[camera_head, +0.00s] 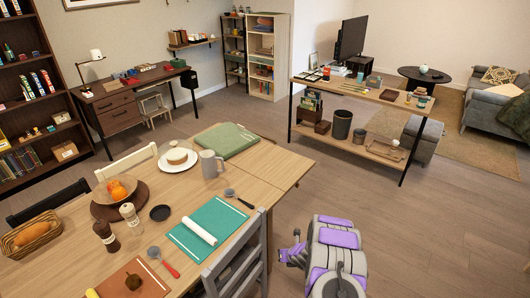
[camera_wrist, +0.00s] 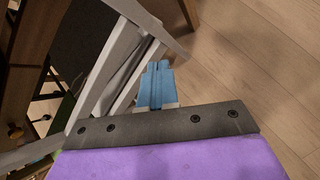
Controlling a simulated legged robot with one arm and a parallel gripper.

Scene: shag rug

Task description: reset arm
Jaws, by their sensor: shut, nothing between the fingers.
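In the wrist view my gripper (camera_wrist: 157,85) shows as two blue fingers side by side, shut with nothing between them. A grey chair (camera_wrist: 120,75) stands just beyond and to the left of the fingers; I cannot tell whether they are clear of it. In the head view my purple and grey arm is folded at the bottom, right of the dining table (camera_head: 265,165). The fingers cannot be made out clearly there.
The grey chair (camera_head: 236,262) stands at the table's near right side, close to my arm. A console table (camera_head: 375,91) stands farther back. Wooden floor (camera_head: 430,225) is clear at the right.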

